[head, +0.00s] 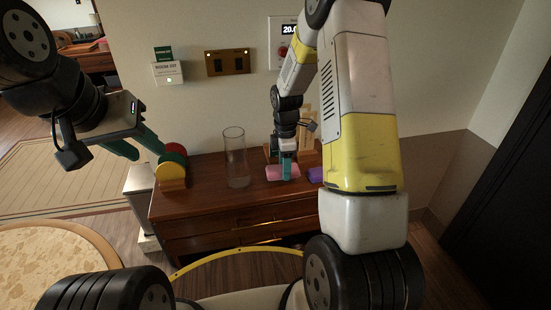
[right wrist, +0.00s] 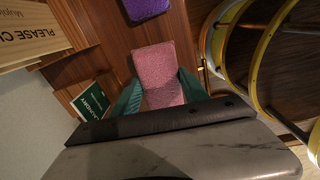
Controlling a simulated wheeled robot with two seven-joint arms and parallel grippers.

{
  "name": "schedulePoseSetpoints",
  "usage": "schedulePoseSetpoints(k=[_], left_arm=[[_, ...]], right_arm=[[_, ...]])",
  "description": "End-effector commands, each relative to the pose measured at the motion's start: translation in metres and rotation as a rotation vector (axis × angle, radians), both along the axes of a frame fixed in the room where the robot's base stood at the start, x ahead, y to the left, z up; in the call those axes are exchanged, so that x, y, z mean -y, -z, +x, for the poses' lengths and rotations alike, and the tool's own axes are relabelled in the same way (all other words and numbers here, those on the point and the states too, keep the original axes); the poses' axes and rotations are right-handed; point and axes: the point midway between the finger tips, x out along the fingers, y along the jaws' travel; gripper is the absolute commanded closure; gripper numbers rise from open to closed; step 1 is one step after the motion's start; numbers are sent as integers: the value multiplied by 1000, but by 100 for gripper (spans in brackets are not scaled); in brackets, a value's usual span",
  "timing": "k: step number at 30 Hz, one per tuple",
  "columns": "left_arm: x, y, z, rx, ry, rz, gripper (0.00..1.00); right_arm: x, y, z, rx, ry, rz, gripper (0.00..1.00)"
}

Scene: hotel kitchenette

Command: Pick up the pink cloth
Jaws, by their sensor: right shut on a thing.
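The pink cloth (head: 276,173) is a small folded pad at the top of the wooden cabinet in the head view. In the right wrist view the pink cloth (right wrist: 160,72) lies between the green fingers of my right gripper (right wrist: 156,92). My right gripper (head: 286,172) points down and is shut on the cloth. I cannot tell whether the cloth touches the cabinet top. My left gripper (head: 143,146) is at the left, away from the cloth, with its green fingers apart and nothing visible between them.
A purple cloth (head: 316,175) lies right of the pink one on the cabinet (head: 208,205). A clear glass vase (head: 236,160) stands left of it, beside round red, green and yellow pieces (head: 171,172). A wooden sign box (right wrist: 32,32) and a green laundry card (right wrist: 93,102) are close to my right gripper.

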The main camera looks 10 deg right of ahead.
Motion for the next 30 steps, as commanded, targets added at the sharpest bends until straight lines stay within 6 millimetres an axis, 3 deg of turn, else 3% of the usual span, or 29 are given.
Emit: schedulePoseSetpoints(k=[1, 18, 24, 30], left_arm=[[0, 0, 0, 0, 0, 0, 64], [0, 0, 0, 0, 0, 0, 64], [0, 0, 0, 0, 0, 0, 64], [0, 0, 0, 0, 0, 0, 64]], right_arm=[[0, -10, 1, 4, 1, 0, 88], [21, -20, -133, 1, 2, 1, 88], [25, -21, -154, 0, 1, 0, 88], [25, -22, -158, 1, 1, 0, 88]])
